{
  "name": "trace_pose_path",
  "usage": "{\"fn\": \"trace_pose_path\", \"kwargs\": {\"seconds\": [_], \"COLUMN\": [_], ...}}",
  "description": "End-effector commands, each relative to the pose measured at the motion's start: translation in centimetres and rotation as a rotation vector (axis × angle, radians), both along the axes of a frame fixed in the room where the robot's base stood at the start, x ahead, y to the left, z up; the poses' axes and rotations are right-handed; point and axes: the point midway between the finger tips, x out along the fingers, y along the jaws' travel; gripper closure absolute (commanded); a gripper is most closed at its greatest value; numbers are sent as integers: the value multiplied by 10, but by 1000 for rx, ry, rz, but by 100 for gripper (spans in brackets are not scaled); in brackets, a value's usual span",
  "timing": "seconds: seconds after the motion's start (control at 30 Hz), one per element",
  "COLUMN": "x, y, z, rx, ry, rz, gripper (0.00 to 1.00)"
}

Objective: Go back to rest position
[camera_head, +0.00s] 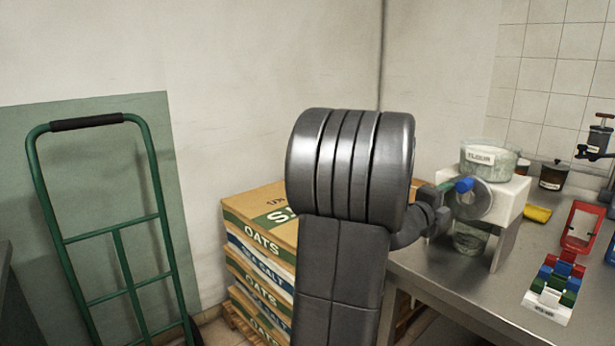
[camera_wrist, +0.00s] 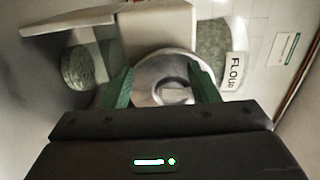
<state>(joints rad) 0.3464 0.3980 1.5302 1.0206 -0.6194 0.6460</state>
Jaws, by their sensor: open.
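My gripper (camera_wrist: 160,78) shows in the wrist view as two green fingers, open and apart. A round metallic disc (camera_wrist: 172,70) sits between and beyond them; I cannot tell whether the fingers touch it. In the head view my arm reaches right, and my gripper (camera_head: 447,188) is at the front of a white stand (camera_head: 508,195). The disc (camera_head: 478,203) with a blue piece (camera_head: 465,184) is right at the fingers there. A clear jar labelled FLOUR (camera_head: 489,158) is on top of the stand. A second jar (camera_head: 470,238) stands under it, partly hidden.
The stand is on a steel counter (camera_head: 470,300). To its right are a dark jar (camera_head: 553,175), a yellow item (camera_head: 537,214), a red frame (camera_head: 581,226) and a rack of coloured blocks (camera_head: 550,285). Stacked oats boxes (camera_head: 262,225) and a green hand truck (camera_head: 120,220) are left.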

Motion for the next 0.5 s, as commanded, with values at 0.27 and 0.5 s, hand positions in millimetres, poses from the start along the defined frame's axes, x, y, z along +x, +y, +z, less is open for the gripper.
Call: {"fn": "trace_pose_path", "kwargs": {"seconds": [0.27, 0.5], "x": [-17, -52], "y": [-15, -44], "z": [-31, -19], "rx": [-1, -2], "ry": [0, -2], "rz": [-3, -4], "gripper": [45, 45]}}
